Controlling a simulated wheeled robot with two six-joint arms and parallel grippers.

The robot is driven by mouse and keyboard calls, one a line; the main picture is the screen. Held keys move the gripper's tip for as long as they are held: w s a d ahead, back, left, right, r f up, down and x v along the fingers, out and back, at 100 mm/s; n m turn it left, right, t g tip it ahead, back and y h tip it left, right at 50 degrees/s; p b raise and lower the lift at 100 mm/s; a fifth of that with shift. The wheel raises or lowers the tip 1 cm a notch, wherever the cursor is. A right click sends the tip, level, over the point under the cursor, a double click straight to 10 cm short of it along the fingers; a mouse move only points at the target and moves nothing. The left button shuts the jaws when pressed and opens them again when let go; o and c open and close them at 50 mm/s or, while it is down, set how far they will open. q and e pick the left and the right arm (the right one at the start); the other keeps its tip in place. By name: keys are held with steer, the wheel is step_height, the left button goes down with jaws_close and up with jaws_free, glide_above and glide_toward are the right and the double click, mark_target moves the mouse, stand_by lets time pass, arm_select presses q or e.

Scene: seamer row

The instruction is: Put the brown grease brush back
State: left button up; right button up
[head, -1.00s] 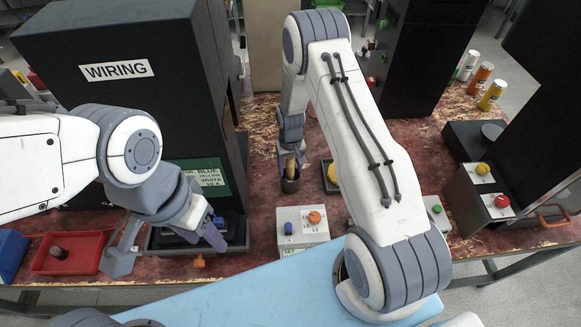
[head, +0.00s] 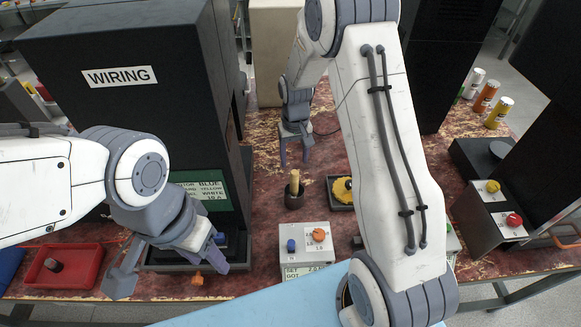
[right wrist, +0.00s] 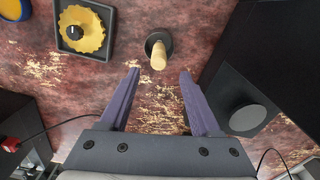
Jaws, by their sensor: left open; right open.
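A light brown wooden handle (head: 294,182), which I take for the grease brush, stands upright in a dark round cup (head: 294,200) on the bench. The brush's lower end is hidden inside the cup. In the right wrist view, the handle (right wrist: 158,58) and cup (right wrist: 151,41) lie just beyond my fingertips, with a gap between. My right gripper (head: 295,160) is open and empty, behind the cup in the head view; its spread fingers also show in the right wrist view (right wrist: 158,74). My left gripper (head: 170,280) is open near the front edge, away from the brush.
A yellow gear in a dark tray (head: 342,206) is right of the cup. A grey button box (head: 305,264) stands in front. The black WIRING cabinet (head: 130,120) rises at left, with a red tray (head: 85,270) before it. Bare bench lies around the cup.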

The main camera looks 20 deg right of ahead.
steer(key=s+a+r+n, duration=0.4)
steer(key=s+a+r, duration=0.8)
steer(key=a, duration=0.1)
steer(key=s+a+r+n, duration=0.1)
steer(key=s+r+n, duration=0.1)
steer(key=s, duration=0.6)
steer(key=s+a+r+n+y, duration=0.1)
steer(key=s+n, duration=0.1)
steer(key=s, duration=0.7)
steer(key=shift+a+r, duration=0.25)
steer(key=shift+r, duration=0.15)
steer(key=shift+c, duration=0.3)
